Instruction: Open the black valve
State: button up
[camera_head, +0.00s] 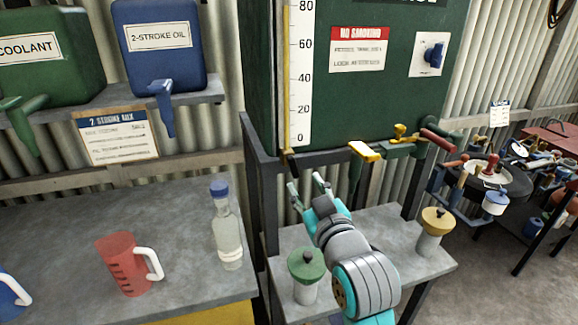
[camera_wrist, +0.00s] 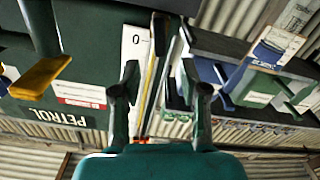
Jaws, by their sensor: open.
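A large dark green tank (camera_head: 350,100) stands at the back with a scale strip, a pipe and several fittings along its bottom edge. The fittings include a yellow lever (camera_head: 365,151), a small brass-coloured knob (camera_head: 400,131) and a red-handled lever (camera_head: 437,138). My gripper (camera_head: 306,186) is open and empty, below and left of the yellow lever, apart from it. In the wrist view, my gripper's open fingers (camera_wrist: 163,88) straddle the view of the scale strip (camera_wrist: 135,50), and the yellow lever (camera_wrist: 40,77) is at far left.
A green-lidded jar (camera_head: 306,275) and a yellow-lidded jar (camera_head: 434,232) stand on the low table (camera_head: 375,225) near my arm. A red jug (camera_head: 125,265) and a clear bottle (camera_head: 226,230) stand on the left bench. Coolant and blue oil containers (camera_head: 160,50) sit on a shelf.

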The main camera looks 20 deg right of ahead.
aim_at(294, 168)
jog(key=w, duration=0.9)
jog(key=shift+w, duration=0.2)
grip_shut()
